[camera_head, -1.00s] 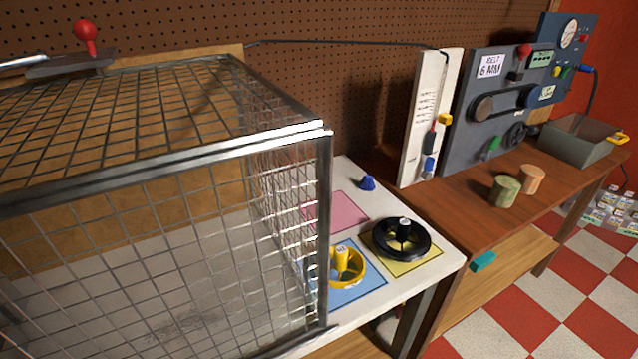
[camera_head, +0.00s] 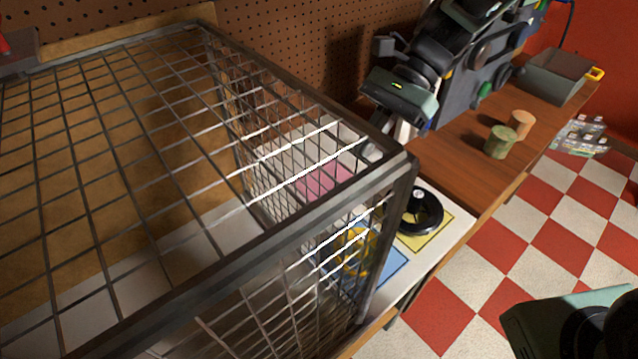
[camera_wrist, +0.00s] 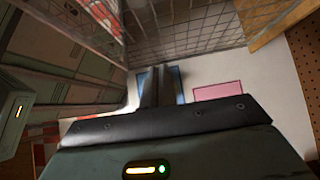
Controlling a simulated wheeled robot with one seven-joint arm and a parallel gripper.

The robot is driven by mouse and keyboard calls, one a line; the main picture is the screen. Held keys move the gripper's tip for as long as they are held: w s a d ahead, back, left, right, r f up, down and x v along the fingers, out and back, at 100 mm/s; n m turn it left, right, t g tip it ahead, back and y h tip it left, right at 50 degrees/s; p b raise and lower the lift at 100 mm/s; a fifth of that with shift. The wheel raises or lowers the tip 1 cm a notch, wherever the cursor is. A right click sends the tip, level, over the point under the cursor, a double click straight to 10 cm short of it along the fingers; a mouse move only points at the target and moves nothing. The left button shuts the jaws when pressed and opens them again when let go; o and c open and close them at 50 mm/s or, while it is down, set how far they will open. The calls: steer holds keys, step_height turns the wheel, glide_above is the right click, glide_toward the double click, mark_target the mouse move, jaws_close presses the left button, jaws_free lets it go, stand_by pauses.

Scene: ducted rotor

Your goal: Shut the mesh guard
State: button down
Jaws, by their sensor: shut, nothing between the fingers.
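The mesh guard (camera_head: 396,170) is a large box of wire mesh in a grey metal frame. It fills the left and middle of the head view, and its front right post comes down near the bench edge. I cannot tell whether it is fully shut. Mesh (camera_wrist: 185,32) also shows in the wrist view, beyond my fingers. In the head view my wrist is just behind the guard's right side; the fingertips there are partly hidden.
A black ringed rotor (camera_head: 423,211) stands on a yellow square right of the guard. A yellow rotor (camera_head: 357,247) shows through the mesh. A pink square (camera_wrist: 218,91) lies on the bench. Two round blocks (camera_head: 499,142) and a grey bin (camera_head: 553,80) are on the wooden bench.

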steer(key=s+a+f+p, duration=0.3)
steer(key=s+a+f, duration=0.2)
steer(key=a, duration=0.2)
steer(key=shift+a, duration=0.2)
steer(key=shift+s, duration=0.1)
